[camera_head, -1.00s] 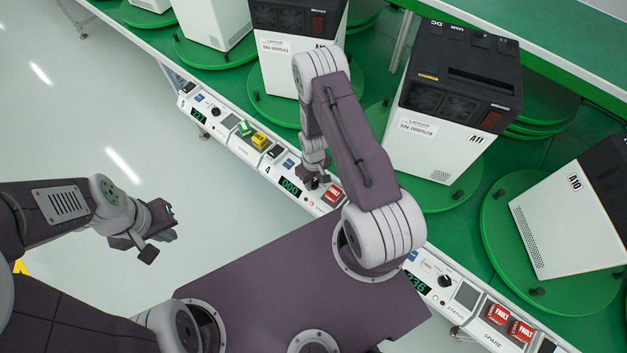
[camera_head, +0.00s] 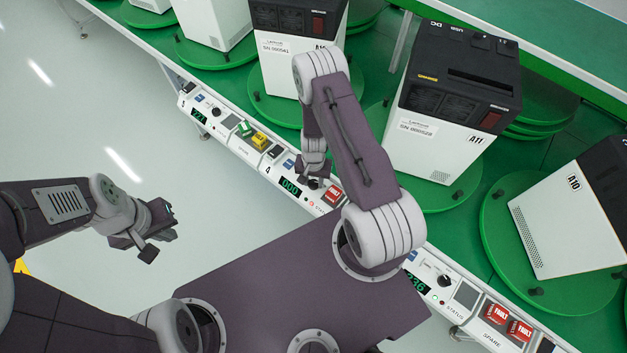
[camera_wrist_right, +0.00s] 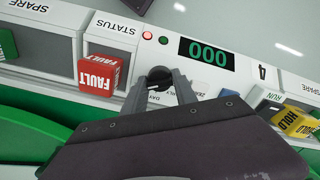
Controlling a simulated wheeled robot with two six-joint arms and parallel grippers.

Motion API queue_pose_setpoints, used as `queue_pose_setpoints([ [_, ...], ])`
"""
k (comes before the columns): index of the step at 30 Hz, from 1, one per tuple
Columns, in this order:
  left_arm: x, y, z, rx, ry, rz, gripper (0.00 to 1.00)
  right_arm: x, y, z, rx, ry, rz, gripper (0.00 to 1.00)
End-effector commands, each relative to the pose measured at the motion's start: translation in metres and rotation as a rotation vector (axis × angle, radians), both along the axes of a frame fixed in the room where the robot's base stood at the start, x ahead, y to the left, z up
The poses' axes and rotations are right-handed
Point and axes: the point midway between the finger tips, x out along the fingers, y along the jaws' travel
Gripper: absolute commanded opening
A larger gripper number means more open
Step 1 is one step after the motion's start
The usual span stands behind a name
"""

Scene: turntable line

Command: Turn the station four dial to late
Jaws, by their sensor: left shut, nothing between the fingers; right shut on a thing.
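The station four dial is a small black knob (camera_wrist_right: 159,74) on the white panel, in the right wrist view. My right gripper (camera_wrist_right: 161,84) has one finger on each side of the knob and is shut on it. Printed words beside the dial are partly covered by the fingers; "DAY" shows, but I cannot tell which word the pointer faces. The station four display (camera_wrist_right: 207,54) reads 000 in green. In the head view my right gripper (camera_head: 314,182) is down at the panel, with the dial mostly hidden. My left gripper (camera_head: 150,243) is shut and empty over the floor.
A red FAULT block (camera_wrist_right: 98,73) sits close beside the dial. Yellow HOLD (camera_wrist_right: 295,121) and green RUN blocks lie on the other side. White and black machines, such as A11 (camera_head: 432,150), stand on green turntables behind the panel.

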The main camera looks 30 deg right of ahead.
Motion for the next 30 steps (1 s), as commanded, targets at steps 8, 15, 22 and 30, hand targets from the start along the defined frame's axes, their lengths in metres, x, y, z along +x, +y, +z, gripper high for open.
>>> queue_pose_setpoints([
  [8, 0.0000, 0.0000, 0.0002, 0.000, 0.000, 0.000, 0.00, 0.0012, -0.0004, 0.0005, -0.001, -0.003, -0.120, 0.00],
  [15, 0.0000, 0.0000, 0.0002, 0.000, 0.000, 0.000, 0.00, 0.0013, -0.0004, 0.0006, -0.001, -0.004, -0.161, 0.00],
  [22, 0.0000, 0.0000, 0.0002, 0.000, 0.000, 0.000, 0.00, 0.0014, -0.0005, 0.0006, -0.001, -0.004, -0.167, 0.00],
  [30, 0.0000, 0.0000, 0.0002, 0.000, 0.000, 0.000, 0.00, 0.0014, -0.0005, 0.0006, -0.001, -0.004, -0.167, 0.56],
])
